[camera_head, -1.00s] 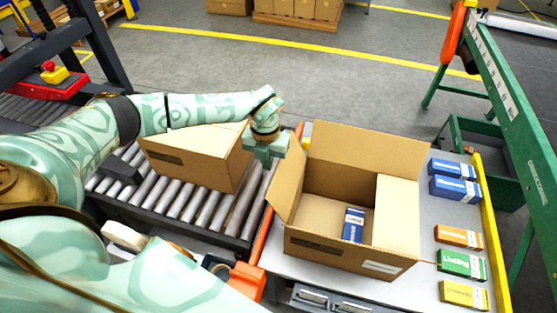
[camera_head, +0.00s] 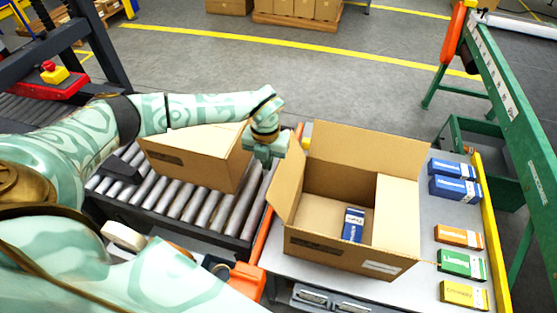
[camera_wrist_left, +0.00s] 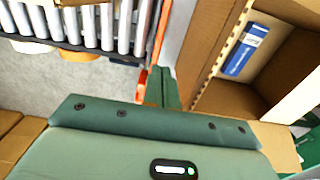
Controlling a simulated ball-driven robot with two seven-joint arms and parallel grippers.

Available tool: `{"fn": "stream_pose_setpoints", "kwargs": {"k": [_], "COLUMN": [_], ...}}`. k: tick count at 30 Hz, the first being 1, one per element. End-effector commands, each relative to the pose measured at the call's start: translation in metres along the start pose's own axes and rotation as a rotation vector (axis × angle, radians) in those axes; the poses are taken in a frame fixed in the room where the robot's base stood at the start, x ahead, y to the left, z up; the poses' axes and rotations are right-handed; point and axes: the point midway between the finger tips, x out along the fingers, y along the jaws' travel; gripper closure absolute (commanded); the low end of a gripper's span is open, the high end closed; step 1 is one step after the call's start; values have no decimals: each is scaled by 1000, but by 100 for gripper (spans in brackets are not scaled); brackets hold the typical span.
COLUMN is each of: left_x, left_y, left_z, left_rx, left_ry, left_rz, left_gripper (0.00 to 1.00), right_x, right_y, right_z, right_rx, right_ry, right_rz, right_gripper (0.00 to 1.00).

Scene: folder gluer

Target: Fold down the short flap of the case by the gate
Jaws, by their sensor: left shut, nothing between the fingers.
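The open cardboard case (camera_head: 335,252) stands on the grey table with a blue-and-white box (camera_head: 353,225) inside. Its short left flap (camera_head: 287,186) stands up, beside the orange strip (camera_head: 258,255) that I take for the gate. The far long flap (camera_head: 368,152) also stands up. A pale panel (camera_head: 398,215) covers the right part of the opening. My left gripper (camera_head: 268,158) is shut and empty, pointing down just outside the left flap's upper edge. I cannot tell if they touch. In the left wrist view its fingers (camera_wrist_left: 161,88) show beside the case. My right gripper is out of view.
A closed carton (camera_head: 195,152) sits on the roller conveyor (camera_head: 210,207) left of the case. Several small boxes, among them a green one (camera_head: 461,264), line the table's right side along a yellow edge (camera_head: 490,230). A green frame (camera_head: 510,110) stands at the right.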

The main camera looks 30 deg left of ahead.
Motion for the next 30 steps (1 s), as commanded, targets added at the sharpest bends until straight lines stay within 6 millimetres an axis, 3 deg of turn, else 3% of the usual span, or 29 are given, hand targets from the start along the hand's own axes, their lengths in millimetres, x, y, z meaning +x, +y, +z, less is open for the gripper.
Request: {"fn": "stream_pose_setpoints", "kwargs": {"k": [5, 20, 30], "left_x": [0, 0, 0], "left_y": [-5, -70, -75], "left_z": [0, 0, 0], "left_rx": [1, 2, 0], "left_ry": [0, 1, 0], "left_rz": [-1, 0, 0], "left_gripper": [100, 100, 100], "right_x": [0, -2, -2], "right_y": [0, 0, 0], "right_z": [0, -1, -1], "right_rx": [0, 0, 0], "right_ry": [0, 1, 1], "right_rz": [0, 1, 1], "right_gripper": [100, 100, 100]}}
